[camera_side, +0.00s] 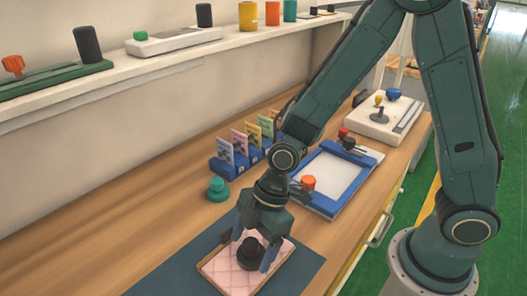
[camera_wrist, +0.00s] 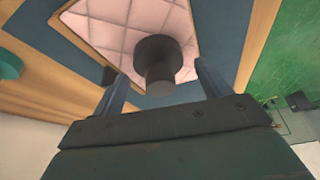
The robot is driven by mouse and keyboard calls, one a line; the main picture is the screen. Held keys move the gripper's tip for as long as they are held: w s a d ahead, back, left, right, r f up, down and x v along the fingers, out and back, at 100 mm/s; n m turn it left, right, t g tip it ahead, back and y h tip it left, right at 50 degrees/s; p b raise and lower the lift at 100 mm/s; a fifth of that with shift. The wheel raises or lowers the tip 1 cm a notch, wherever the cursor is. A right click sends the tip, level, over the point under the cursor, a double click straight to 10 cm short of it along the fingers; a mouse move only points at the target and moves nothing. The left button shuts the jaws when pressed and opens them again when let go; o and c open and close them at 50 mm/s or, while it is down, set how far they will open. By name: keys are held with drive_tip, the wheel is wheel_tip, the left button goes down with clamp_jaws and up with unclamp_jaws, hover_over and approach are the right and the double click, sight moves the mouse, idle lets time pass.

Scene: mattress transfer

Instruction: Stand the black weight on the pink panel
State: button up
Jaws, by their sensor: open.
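The pink panel (camera_side: 224,269) is quilted with a thin wooden rim and lies on a dark blue mat in the side view. It also shows in the wrist view (camera_wrist: 115,30). The black weight (camera_side: 249,252) stands upright on the pink panel, towards its upper right part. In the wrist view the weight (camera_wrist: 158,58) shows a wide base and a narrower knob. My gripper (camera_side: 254,254) is open, with its fingers down on either side of the weight. In the wrist view a gap shows between each finger of my gripper (camera_wrist: 160,80) and the weight.
The dark blue mat (camera_side: 175,277) lies under the panel. A green knob (camera_side: 217,190) stands behind it on the wooden table. A blue-framed tray (camera_side: 335,178) with an orange-topped piece (camera_side: 308,183) is to the right. Blue card holders (camera_side: 232,165) stand behind.

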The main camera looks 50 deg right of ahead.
drive_tip(key=v, duration=1.1)
drive_tip(key=shift+s+r, duration=0.1)
idle(0.4)
drive_tip(key=shift+d, duration=0.1)
drive_tip(key=s+d+r+m+t+h, duration=0.4)
drive_tip(key=s+d+r+m, duration=0.7)
drive_tip(key=d+m, duration=0.4)
drive_tip(key=shift+s+d+r+m+t, duration=0.2)
drive_tip(key=shift+s+r+m+t, duration=0.05)
drive_tip(key=shift+s+m+t, duration=0.15)
idle(1.0)
